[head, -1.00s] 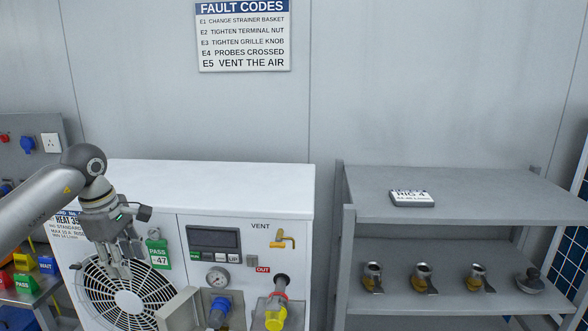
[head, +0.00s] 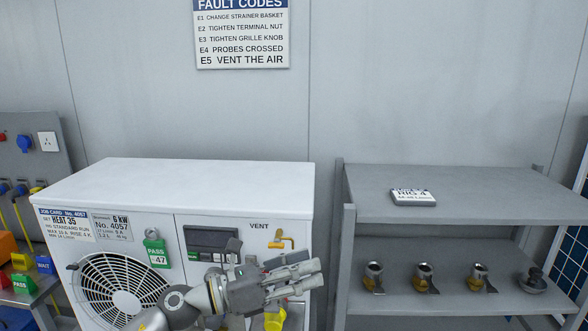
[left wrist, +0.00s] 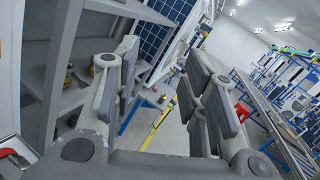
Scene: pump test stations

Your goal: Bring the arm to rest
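My left gripper (head: 300,276) is in front of the lower right part of the white test unit (head: 240,170), pointing right, with nothing held. The left wrist view shows its two fingers (left wrist: 160,75) spread apart with an empty gap between them. The arm comes up from the bottom edge of the head view and hides the gauge and most of the fittings below the display. A yellow fitting (head: 274,320) shows below the gripper. My right gripper is in neither view.
A grey shelf rack (head: 460,205) stands right of the unit, holding several metal cups with yellow parts and a Rig 4 plate (head: 413,197). A green PASS tag (head: 156,252) hangs on the unit. Coloured blocks sit at far left.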

